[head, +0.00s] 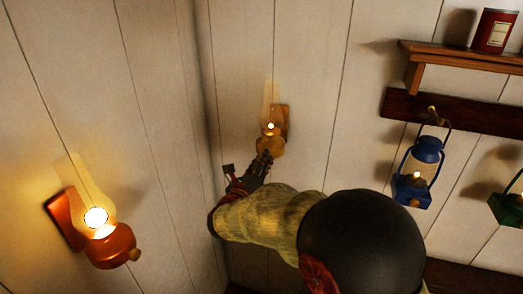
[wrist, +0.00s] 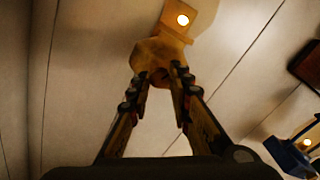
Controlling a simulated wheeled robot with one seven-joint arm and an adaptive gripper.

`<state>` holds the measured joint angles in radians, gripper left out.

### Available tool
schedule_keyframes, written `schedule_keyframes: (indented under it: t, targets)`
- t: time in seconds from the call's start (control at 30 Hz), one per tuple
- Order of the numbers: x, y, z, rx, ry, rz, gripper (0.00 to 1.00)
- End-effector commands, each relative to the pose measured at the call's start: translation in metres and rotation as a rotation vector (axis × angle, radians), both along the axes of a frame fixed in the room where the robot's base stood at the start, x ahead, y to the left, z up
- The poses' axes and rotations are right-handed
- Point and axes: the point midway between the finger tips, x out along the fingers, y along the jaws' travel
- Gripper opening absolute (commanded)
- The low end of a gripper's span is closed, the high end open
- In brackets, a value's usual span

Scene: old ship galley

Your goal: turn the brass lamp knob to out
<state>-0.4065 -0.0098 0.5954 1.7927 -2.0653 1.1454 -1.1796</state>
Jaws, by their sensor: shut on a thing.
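The brass lamp (head: 270,143) hangs on the back wall near the corner, with a glass chimney and a small bright flame. It also shows at the top of the wrist view (wrist: 165,50). My gripper (head: 264,157) reaches up to the front of the lamp's round body. In the wrist view its two fingers (wrist: 159,80) are shut on the brass lamp knob (wrist: 160,76), one on each side. The fingers partly hide the knob, and its turned position cannot be read. In the head view the knob is hidden behind my gripper.
A lit red lamp (head: 110,246) is on the left wall. A blue lantern (head: 419,172) and a green lantern (head: 508,208) hang from a dark rail (head: 465,112) at right. A shelf (head: 465,57) above holds a red tin (head: 494,32). The wall between brass lamp and blue lantern is bare.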

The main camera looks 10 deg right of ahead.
Motion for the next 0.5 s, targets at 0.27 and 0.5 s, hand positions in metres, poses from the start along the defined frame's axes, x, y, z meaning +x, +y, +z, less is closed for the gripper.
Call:
schedule_keyframes:
  t: [0.27,0.5]
  targets:
    - [-0.0008,-0.0005,0.0006,-0.204,0.126,0.0,0.0]
    - [-0.0009,-0.0006,-0.0011,-0.328,0.197,0.001,0.0]
